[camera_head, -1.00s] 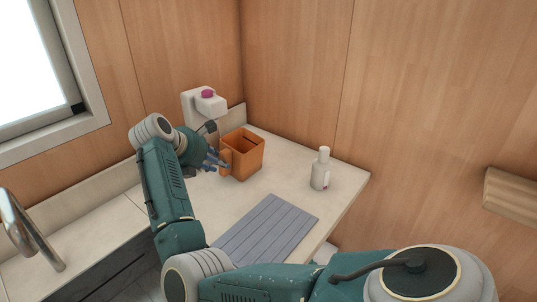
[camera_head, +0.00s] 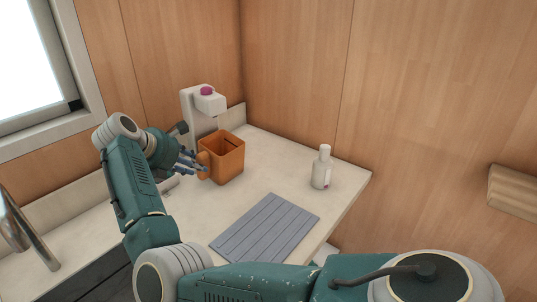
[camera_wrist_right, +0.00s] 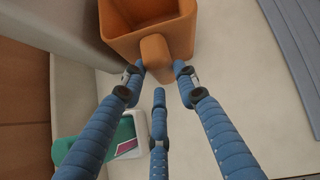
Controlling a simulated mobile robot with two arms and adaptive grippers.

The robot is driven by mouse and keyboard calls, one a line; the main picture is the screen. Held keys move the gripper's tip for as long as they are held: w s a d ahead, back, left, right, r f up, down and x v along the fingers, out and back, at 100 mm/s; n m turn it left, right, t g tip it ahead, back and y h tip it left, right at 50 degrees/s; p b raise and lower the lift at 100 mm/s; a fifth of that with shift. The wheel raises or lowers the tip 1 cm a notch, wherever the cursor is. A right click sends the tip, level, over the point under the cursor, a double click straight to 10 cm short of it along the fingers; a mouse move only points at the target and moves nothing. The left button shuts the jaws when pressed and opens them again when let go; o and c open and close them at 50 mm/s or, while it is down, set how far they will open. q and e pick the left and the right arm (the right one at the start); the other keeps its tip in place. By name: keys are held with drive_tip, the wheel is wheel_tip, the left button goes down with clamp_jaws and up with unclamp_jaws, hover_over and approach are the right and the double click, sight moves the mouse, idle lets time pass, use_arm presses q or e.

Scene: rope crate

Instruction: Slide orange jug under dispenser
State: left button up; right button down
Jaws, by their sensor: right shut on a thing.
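The orange jug (camera_head: 232,163), a square open-topped vessel, stands upright on the counter. The white dispenser (camera_head: 192,112) with a pink button stands at the back against the wall. Its overhanging head shows just above the jug's rim in the head view; I cannot tell whether it is directly over the opening. My right gripper (camera_head: 196,165) is shut on the jug's handle at its left side. In the right wrist view, blue fingers (camera_wrist_right: 158,76) close around the handle (camera_wrist_right: 155,50), below the jug's wall (camera_wrist_right: 120,45). My left gripper is not in view.
A white bottle (camera_head: 321,172) stands near the counter's right edge. A grey ribbed mat (camera_head: 265,230) lies at the front. A tap (camera_head: 22,225) is at far left. A green and white item (camera_wrist_right: 130,132) lies below the fingers in the wrist view.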

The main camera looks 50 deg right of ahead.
drive_tip(key=shift+a+f, duration=0.15)
drive_tip(key=c, duration=1.2)
unclamp_jaws()
drive_tip(key=shift+w, duration=0.2)
wheel_tip(320, 180, up, 10)
